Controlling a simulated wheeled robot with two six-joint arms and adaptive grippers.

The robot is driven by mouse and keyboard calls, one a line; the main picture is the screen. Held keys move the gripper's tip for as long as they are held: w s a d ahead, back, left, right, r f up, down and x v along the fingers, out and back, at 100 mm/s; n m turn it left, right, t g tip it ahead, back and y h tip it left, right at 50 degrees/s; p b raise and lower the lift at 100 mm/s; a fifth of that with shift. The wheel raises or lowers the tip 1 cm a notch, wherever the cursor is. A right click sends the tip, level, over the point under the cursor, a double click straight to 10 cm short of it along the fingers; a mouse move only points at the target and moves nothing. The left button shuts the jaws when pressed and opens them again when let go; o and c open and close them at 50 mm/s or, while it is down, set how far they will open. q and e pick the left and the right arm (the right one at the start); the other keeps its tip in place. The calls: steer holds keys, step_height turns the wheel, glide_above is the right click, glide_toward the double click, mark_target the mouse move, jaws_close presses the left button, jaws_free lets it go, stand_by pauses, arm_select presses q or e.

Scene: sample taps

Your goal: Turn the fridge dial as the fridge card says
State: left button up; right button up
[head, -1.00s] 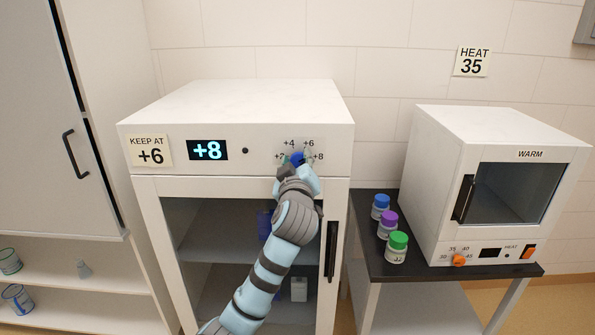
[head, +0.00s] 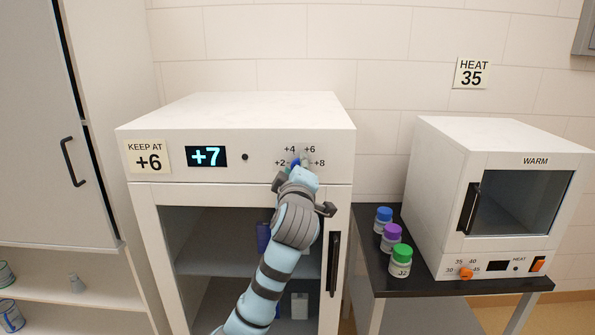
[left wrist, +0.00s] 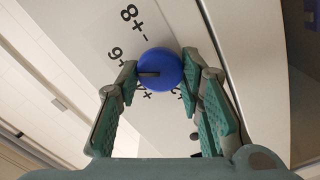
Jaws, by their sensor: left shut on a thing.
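The blue fridge dial (head: 296,161) is on the fridge's top panel, ringed by the marks +2, +4, +6 and +8. My left gripper (head: 300,166) is shut on the dial and hides part of it. In the left wrist view the dial (left wrist: 163,70) sits between the two green-padded fingers, its dark pointer mark toward the picture's left, near the +6 label. The fridge display (head: 206,156) reads +7. The fridge card (head: 147,157) says KEEP AT +6. My right gripper is not in view.
The fridge door (head: 250,240) with its dark handle (head: 334,262) is shut below the dial. A white WARM oven (head: 500,190) and several capped jars stand on a dark table (head: 420,287) at the right. A HEAT 35 card (head: 471,73) is on the wall.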

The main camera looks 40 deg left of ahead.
arm_select(q)
steer(key=o, duration=1.1)
steer(key=shift+o, duration=0.2)
steer(key=shift+s, duration=0.1)
steer(key=v, duration=1.2)
